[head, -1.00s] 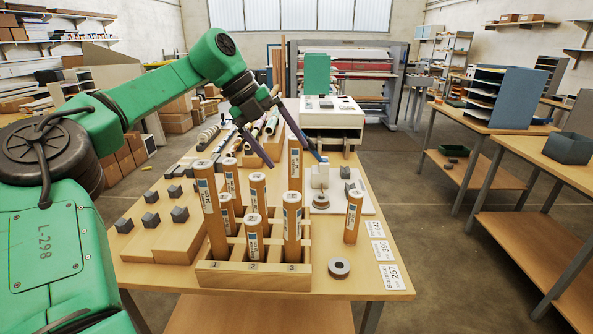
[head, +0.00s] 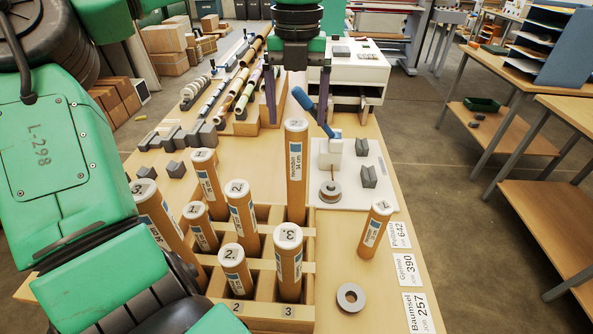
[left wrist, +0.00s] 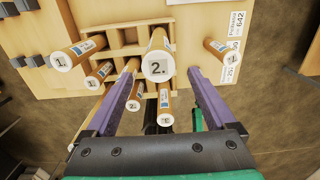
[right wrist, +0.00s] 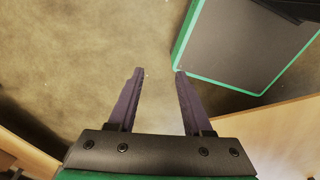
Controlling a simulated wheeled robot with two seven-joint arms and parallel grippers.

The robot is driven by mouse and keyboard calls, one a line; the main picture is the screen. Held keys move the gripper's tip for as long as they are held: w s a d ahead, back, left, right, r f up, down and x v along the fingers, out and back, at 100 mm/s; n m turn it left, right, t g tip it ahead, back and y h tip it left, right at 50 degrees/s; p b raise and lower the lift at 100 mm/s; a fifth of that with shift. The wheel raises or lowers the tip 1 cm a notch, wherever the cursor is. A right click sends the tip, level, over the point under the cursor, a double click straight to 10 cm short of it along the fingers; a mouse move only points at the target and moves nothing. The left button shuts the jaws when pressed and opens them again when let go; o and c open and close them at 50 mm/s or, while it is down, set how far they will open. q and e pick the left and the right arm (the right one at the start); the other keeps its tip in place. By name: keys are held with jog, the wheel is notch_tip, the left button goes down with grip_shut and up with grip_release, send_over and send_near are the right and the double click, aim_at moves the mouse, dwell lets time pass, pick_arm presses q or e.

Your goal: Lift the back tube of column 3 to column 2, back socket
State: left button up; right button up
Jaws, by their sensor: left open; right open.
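The back tube of column 3 (head: 296,170) is a tall brown tube with a "2." cap, upright in the rack (head: 270,322). My left gripper (head: 297,114) is open, pointing down, with its fingers to either side of that tube's top in the head view. In the left wrist view the cap (left wrist: 158,66) shows between the open fingers, not gripped. The column 2 back socket (head: 262,213) looks empty, behind the "2" tube (head: 242,212). My right gripper (right wrist: 155,72) is open and empty above the floor, and is out of the head view.
Shorter tubes stand in columns 1 and 2 and at the front of column 3 (head: 289,262). A loose tube (head: 375,230) stands right of the rack, near a grey ring (head: 351,297). A white board (head: 345,190) with a blue-handled device (head: 314,112) lies behind.

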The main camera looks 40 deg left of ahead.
aim_at(297, 146)
pick_arm(q)
jog(key=f+p, duration=0.1)
jog(key=f, duration=0.1)
jog(key=f+p, duration=0.1)
jog(key=f, duration=0.2)
jog(key=f+p, duration=0.1)
jog(key=f, duration=0.2)
jog(key=shift+w+a, duration=0.25)
jog(key=shift+a, duration=0.05)
jog(key=shift+f, duration=0.1)
grip_shut()
pick_arm(e)
jog(key=r, duration=0.1)
jog(key=w+r, duration=0.1)
jog(key=a+r, duration=0.1)
jog(key=shift+w, duration=0.15)
